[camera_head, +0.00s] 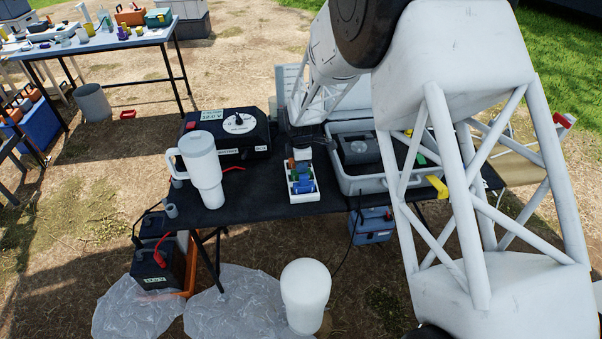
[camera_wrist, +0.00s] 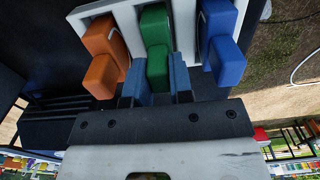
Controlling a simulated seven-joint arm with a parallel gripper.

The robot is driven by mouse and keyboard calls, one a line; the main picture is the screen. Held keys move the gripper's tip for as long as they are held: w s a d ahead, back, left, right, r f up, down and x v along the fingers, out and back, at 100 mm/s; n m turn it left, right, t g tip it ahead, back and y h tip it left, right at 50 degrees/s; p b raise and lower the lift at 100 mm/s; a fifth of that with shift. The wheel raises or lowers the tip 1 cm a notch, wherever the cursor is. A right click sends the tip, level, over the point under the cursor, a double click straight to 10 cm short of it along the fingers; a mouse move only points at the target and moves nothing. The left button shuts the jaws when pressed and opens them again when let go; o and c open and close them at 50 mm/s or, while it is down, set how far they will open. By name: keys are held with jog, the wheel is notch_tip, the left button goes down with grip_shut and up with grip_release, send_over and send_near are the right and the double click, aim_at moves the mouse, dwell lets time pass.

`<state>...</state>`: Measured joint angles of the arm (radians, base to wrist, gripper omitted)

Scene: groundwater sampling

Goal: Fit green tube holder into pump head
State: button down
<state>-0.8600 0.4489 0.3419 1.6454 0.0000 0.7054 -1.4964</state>
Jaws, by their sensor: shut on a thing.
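The green tube holder (camera_wrist: 156,28) sits upright in the white rack between an orange holder (camera_wrist: 104,48) and a blue holder (camera_wrist: 222,40) in the wrist view. My gripper (camera_wrist: 157,82) is shut on the green holder's lower block, with a blue-grey finger on each side. The holder still lies against the rack. In the head view the white rack (camera_head: 312,197) is on the black table, and my gripper above it is mostly hidden by my arm. A dark grey unit (camera_head: 360,150), possibly the pump, sits in an open grey case; I cannot make out its pump head.
The grey case (camera_head: 385,183) stands right of the rack, partly behind my arm. A black box with a dial (camera_head: 232,130) and a large white jug (camera_head: 203,172) stand to the left. The black table (camera_head: 255,190) is clear between jug and rack.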

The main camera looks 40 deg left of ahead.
jog(key=shift+r, duration=5)
jog(key=w+d+r, duration=0.2)
jog(key=w+d, duration=0.2)
jog(key=w, duration=0.6)
jog(key=w+d+r, duration=0.1)
jog(key=w+d, duration=0.3)
jog(key=w, duration=0.6)
jog(key=shift+d+r, duration=0.35)
jog(key=shift+d, duration=0.05)
jog(key=shift+w+f, duration=0.1)
jog(key=shift+f, duration=1.9)
jog(key=shift+f, duration=0.15)
jog(key=shift+f, duration=1.85)
